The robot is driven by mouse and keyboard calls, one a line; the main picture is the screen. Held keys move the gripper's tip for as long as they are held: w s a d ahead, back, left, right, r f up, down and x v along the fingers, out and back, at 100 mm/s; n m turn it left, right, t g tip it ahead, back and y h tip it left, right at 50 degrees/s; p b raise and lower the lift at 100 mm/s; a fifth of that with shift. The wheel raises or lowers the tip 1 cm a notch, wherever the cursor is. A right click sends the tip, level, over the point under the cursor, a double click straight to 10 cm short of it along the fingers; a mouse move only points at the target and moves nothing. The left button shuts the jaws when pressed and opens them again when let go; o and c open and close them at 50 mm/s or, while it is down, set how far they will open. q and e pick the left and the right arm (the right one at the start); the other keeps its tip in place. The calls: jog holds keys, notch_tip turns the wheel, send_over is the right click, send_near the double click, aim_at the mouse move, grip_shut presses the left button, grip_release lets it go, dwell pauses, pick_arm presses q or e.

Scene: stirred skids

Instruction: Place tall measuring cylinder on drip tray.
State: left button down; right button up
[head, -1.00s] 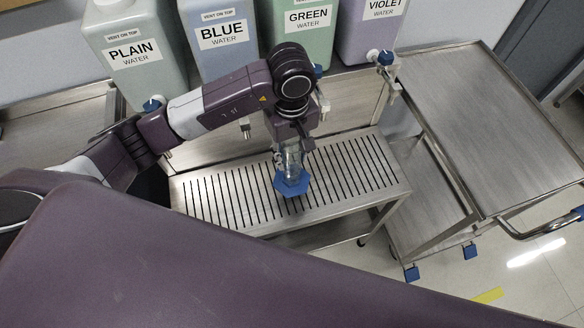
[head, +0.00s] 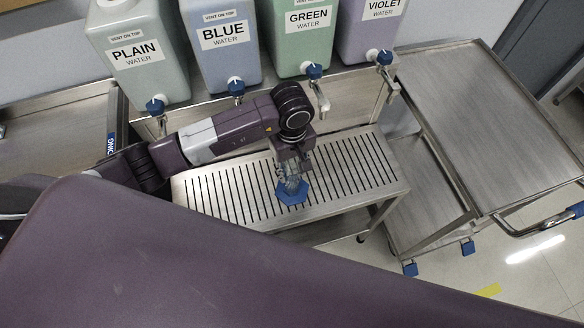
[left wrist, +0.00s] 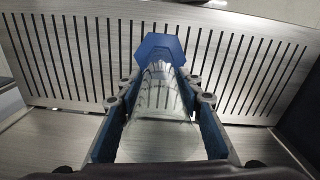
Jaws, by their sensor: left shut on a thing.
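The tall measuring cylinder is clear with a blue hexagonal base (head: 292,191). It shows in the left wrist view with its clear body (left wrist: 160,95) between the fingers and its blue base (left wrist: 160,48) at the far end. My left gripper (head: 291,160) is shut on the cylinder's body. The slotted metal drip tray (head: 230,195) lies below. My right gripper is not in view.
Water containers labelled plain (head: 140,55), blue (head: 222,45), green (head: 305,40) and violet (head: 372,35) stand behind the tray, with blue-handled taps (head: 315,72) overhanging it. A metal cart (head: 480,120) stands at the right. The tray's slats are clear on both sides.

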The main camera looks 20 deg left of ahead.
pick_arm(q)
jog(key=c, duration=1.4)
grip_release()
jog(key=shift+o, duration=0.2)
jog(key=shift+r, duration=0.1)
